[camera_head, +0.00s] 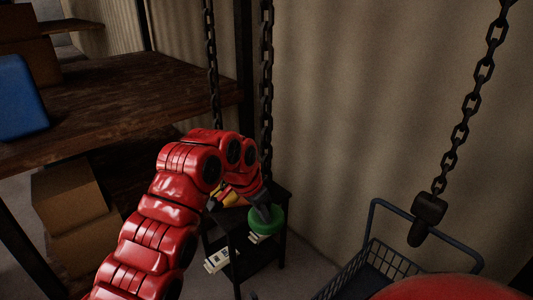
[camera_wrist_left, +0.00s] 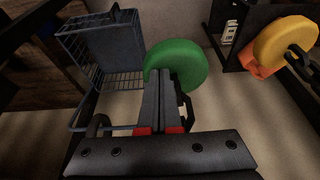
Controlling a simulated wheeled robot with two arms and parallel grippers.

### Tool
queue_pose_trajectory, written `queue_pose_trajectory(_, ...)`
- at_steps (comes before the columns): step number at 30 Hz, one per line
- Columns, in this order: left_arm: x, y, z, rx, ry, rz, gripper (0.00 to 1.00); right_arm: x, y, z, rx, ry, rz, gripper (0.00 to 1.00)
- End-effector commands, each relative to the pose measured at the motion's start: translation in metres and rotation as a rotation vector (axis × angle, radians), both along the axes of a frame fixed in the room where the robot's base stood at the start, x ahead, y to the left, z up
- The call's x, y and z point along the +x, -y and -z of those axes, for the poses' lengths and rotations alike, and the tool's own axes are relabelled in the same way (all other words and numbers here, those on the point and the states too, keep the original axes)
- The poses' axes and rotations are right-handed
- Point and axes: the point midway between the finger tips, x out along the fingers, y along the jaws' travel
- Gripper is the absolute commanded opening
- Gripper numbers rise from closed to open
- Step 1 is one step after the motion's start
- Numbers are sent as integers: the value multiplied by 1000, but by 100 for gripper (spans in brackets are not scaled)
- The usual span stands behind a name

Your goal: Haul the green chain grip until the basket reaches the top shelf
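The green chain grip (camera_head: 265,221) is a round green disc at the lower end of a dark hanging chain (camera_head: 267,80). My left gripper (camera_head: 262,205) is at it from above. In the left wrist view, the fingers (camera_wrist_left: 162,95) are together, with their tips against the green grip (camera_wrist_left: 178,62); the exact contact is partly hidden. The dark wire basket (camera_head: 365,272) is low at the right, under a hook (camera_head: 427,215) on another chain. The basket also shows in the left wrist view (camera_wrist_left: 105,50). My right gripper is not in view.
Wooden shelves (camera_head: 125,95) at the left hold a blue bin (camera_head: 20,98) and cardboard boxes (camera_head: 65,205). A small dark stand (camera_head: 280,193) is behind the green grip. A yellow disc (camera_wrist_left: 285,42) on a chain is nearby. A corrugated wall (camera_head: 350,120) closes the back.

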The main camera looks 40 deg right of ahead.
Motion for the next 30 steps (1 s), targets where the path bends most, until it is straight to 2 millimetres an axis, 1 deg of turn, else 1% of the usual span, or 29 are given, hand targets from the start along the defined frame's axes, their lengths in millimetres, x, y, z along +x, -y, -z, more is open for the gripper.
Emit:
queue_pose_trajectory(1,0,0,7,1,-1,-1,0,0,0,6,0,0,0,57)
queue_pose_trajectory(27,-1,-1,70,5,-4,0,0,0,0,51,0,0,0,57)
queue_pose_trajectory(28,-1,-1,72,5,-4,0,0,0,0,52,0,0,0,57)
queue_pose_trajectory(30,-1,-1,68,5,-4,0,0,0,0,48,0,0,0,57)
